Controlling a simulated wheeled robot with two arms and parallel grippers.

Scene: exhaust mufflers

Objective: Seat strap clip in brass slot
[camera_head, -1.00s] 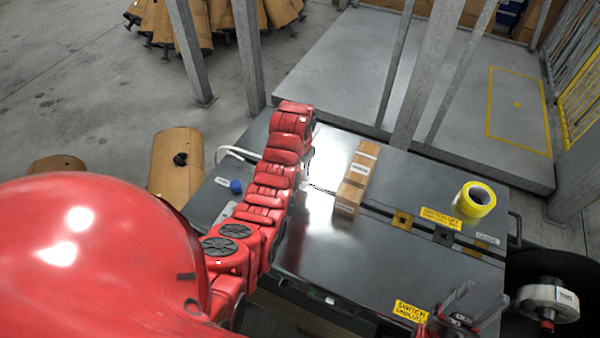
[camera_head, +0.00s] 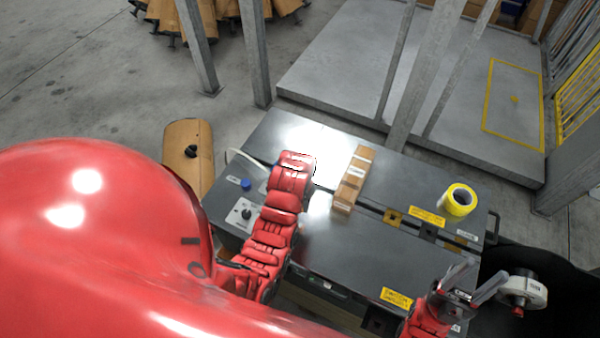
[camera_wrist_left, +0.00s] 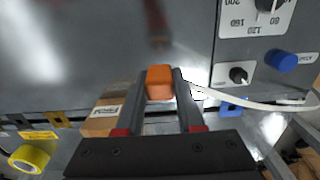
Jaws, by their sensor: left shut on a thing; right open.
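In the left wrist view my left gripper (camera_wrist_left: 160,88) is shut on an orange clip (camera_wrist_left: 159,76), held between the fingertips above the dark bench top. A white strap (camera_wrist_left: 235,98) runs from beside the clip to the right. In the head view my left arm's red wrist hides the gripper and clip. A brass plate (camera_head: 393,216) lies along the bench groove, right of the cardboard boxes, apart from the left arm; its opening is too small to judge. A brass plate also shows in the wrist view (camera_wrist_left: 57,119). My right gripper (camera_head: 480,279) is open and empty at the front right.
Cardboard boxes (camera_head: 352,180) stand between the left arm and the brass plate. A yellow tape roll (camera_head: 458,200) sits at the bench's right. A blue knob (camera_wrist_left: 281,61) and dials are at the control end. A white reel (camera_head: 522,290) stands beyond the right gripper.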

